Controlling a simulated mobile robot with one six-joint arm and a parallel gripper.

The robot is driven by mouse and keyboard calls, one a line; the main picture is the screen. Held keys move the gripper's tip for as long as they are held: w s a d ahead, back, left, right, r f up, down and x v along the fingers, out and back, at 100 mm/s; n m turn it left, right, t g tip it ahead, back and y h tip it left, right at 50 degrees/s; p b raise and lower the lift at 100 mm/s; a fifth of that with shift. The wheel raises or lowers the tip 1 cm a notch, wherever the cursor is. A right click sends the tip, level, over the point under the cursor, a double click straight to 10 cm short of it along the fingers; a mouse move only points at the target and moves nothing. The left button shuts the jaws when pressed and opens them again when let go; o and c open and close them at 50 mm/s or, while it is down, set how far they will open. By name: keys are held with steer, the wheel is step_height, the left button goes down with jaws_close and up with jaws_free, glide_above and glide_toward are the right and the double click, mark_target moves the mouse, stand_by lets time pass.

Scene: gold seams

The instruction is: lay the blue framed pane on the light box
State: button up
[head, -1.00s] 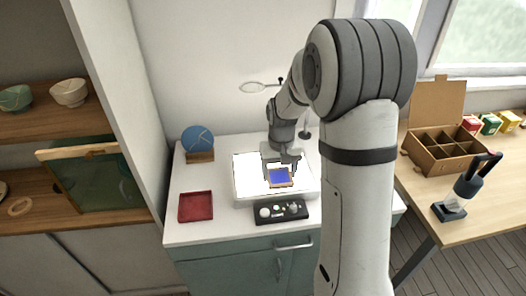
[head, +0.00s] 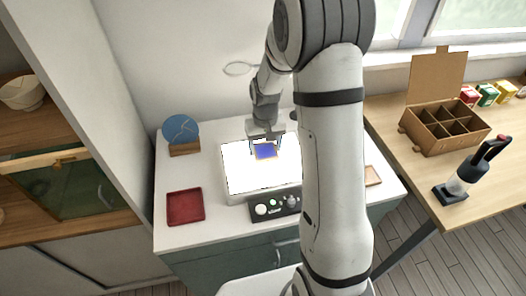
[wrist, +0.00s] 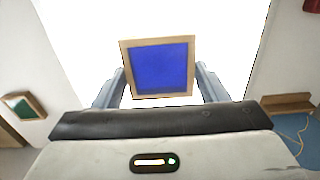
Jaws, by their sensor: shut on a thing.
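The blue pane (head: 264,152) in its light wooden frame is between the fingers of my gripper (head: 266,143), which is shut on it. In the wrist view the pane (wrist: 160,68) faces the camera, with a finger at each side. The bright white light box (head: 240,181) is beneath or behind it, and the pane shows against the box's back half. The gap between pane and light box cannot be told. My arm hides the light box's right edge in the head view.
A small green framed pane (wrist: 26,107) lies beside the light box in the wrist view.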

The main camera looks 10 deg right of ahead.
mark_target(265, 149)
steer(key=shift+f, duration=1.6)
steer(key=o, duration=1)
step_height(265, 149, up, 11)
steer(key=shift+r, duration=0.1)
steer(key=s+r+t, duration=0.1)
steer(key=s+r, duration=0.2)
steer(key=s, duration=0.4)
steer(key=s+r+t, duration=0.1)
steer(key=s+r, duration=0.2)
steer(key=s, duration=0.4)
steer(key=s+r+t, duration=0.1)
steer(key=s+r, duration=0.3)
steer(key=s, duration=0.4)
steer(key=shift+s+a, duration=0.1)
steer(key=shift+a, duration=0.05)
